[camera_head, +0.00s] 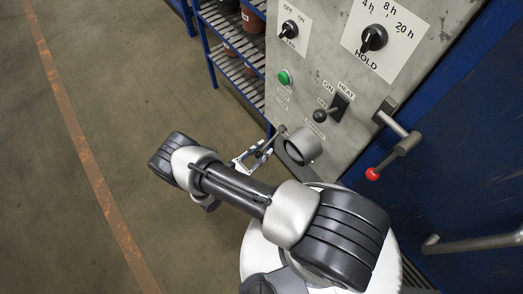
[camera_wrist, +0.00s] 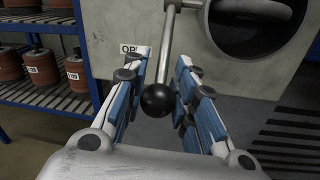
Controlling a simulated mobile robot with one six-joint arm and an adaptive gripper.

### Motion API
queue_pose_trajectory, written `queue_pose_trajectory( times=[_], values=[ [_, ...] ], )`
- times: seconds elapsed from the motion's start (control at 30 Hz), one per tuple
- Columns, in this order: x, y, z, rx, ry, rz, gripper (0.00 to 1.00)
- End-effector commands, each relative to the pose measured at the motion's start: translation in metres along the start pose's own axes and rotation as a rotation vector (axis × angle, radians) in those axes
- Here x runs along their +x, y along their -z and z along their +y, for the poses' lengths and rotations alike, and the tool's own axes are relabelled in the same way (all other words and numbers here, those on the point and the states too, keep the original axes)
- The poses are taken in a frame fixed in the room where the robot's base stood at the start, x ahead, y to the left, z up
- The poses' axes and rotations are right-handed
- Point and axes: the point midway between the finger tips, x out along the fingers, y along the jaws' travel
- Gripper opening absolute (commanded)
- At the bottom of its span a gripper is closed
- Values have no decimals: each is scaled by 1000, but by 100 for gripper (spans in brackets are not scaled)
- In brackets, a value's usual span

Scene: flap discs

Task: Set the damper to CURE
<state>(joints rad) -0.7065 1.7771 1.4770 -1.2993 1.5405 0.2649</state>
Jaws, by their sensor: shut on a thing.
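The damper lever is a grey rod (camera_wrist: 169,45) with a black ball knob (camera_wrist: 158,100) at its lower end in the wrist view. The knob sits between the blue-padded fingers of my gripper (camera_wrist: 162,72), which is shut on the lever. A white label (camera_wrist: 134,51) reading "OP" is partly hidden behind the left finger. In the head view my gripper (camera_head: 254,154) is at the lower left corner of the panel, beside the round grey duct (camera_head: 303,146). A "CURE" mark cannot be made out.
The grey control panel (camera_head: 352,92) carries an off/on knob (camera_head: 288,29), a green button (camera_head: 284,77), a heat switch (camera_head: 338,106) and a HOLD dial (camera_head: 373,38). Blue shelving (camera_head: 212,45) stands behind; open floor lies left.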

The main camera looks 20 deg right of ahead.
Motion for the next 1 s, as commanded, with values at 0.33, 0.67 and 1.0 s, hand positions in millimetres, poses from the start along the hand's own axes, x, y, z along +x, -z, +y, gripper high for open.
queue_pose_trajectory(
  times=[0.33,0.67,1.0],
  values=[
    [0,0,0,0,0,0,0],
    [0,0,0,0,0,1,0],
    [-5,-12,3,9,12,79,0]
  ],
)
